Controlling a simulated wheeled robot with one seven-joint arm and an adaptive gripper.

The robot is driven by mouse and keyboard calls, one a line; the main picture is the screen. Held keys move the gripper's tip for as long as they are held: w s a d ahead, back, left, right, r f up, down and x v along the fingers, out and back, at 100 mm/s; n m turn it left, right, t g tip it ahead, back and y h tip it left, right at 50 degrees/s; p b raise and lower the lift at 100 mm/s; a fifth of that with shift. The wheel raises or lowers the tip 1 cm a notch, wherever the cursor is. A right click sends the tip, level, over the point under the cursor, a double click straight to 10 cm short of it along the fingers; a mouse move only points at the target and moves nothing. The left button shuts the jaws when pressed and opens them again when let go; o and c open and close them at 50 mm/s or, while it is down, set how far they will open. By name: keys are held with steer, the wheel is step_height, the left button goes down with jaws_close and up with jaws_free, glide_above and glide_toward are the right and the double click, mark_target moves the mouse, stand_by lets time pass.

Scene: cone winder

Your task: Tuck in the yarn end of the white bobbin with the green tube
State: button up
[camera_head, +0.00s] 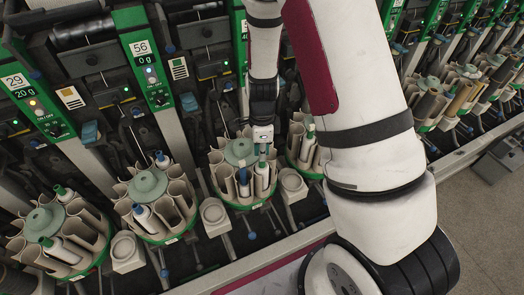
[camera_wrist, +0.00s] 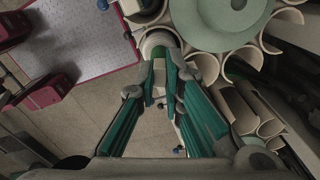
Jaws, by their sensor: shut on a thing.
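The white bobbin (camera_head: 262,171) stands in a pocket of the round magazine (camera_head: 239,152) at the middle station. My gripper (camera_head: 263,148) is directly above it, pointing down. In the wrist view the teal fingers of my gripper (camera_wrist: 160,66) are closed in on the green top of the bobbin's tube. The white bobbin (camera_wrist: 158,40) shows as a pale round shape just beyond the fingertips. The fingers cover most of the tube, and I cannot make out the yarn end.
A bobbin with a dark blue top (camera_head: 243,183) stands to the left in the same magazine. Similar magazines stand on both sides, including one on the left (camera_head: 149,186). Empty cups (camera_head: 213,211) sit between them. Open floor (camera_head: 480,215) lies at the right.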

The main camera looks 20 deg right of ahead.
stand_by(0.3)
steer(key=o, duration=1.3)
steer(key=shift+c, duration=0.2)
steer(key=shift+r+p, duration=1.35)
steer(key=shift+r, duration=2.15)
